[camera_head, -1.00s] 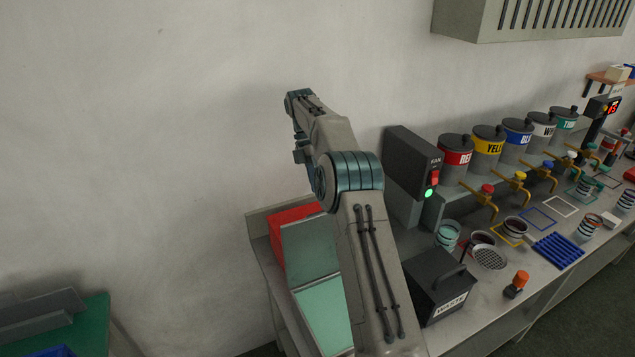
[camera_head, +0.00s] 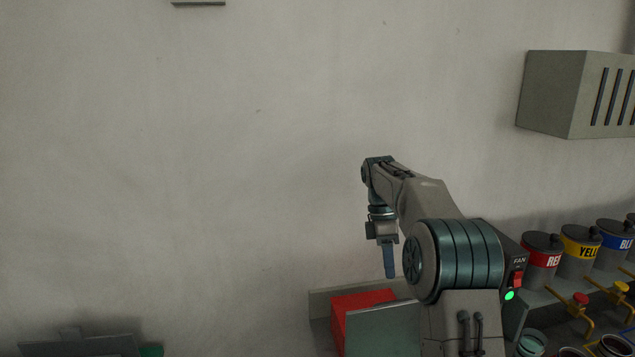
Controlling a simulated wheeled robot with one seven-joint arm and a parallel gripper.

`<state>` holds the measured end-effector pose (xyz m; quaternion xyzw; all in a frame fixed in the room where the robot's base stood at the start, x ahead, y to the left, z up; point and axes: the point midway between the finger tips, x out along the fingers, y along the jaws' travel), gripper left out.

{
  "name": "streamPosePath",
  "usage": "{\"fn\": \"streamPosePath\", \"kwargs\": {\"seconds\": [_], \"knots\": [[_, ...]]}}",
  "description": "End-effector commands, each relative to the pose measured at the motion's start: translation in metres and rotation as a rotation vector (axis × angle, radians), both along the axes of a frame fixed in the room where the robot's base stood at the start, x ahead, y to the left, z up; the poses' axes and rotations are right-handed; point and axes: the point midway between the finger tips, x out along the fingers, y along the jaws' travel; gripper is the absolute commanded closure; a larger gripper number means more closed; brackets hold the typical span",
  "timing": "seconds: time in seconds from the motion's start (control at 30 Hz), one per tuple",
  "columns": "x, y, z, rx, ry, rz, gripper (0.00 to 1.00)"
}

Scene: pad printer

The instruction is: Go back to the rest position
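My gripper (camera_head: 389,272) hangs from the folded end of my arm, pointing down, near the middle right of the head view. It is seen edge-on as a narrow blue-grey finger, so I cannot tell whether it is open or shut. Nothing shows hanging from its tip. It appears above the red box (camera_head: 352,313) at the left end of the bench, with the wall behind it. My arm hides part of the bench.
The black fan box (camera_head: 517,262) with a lit green light is close right of my arm. Ink cans, such as the red-labelled one (camera_head: 541,262), stand beyond it. A grey vented hood (camera_head: 575,95) hangs upper right. The wall area at left is clear.

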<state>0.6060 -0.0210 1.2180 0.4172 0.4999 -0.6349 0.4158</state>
Motion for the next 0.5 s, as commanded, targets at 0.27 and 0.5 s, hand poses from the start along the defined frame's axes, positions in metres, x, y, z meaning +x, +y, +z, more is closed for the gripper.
{"fn": "streamPosePath", "kwargs": {"seconds": [0.27,0.5], "knots": [[-0.048,0.008,0.024,-0.057,-0.146,-0.221,0.64],[-0.096,0.013,0.033,-0.079,-0.265,-0.431,0.64]]}}
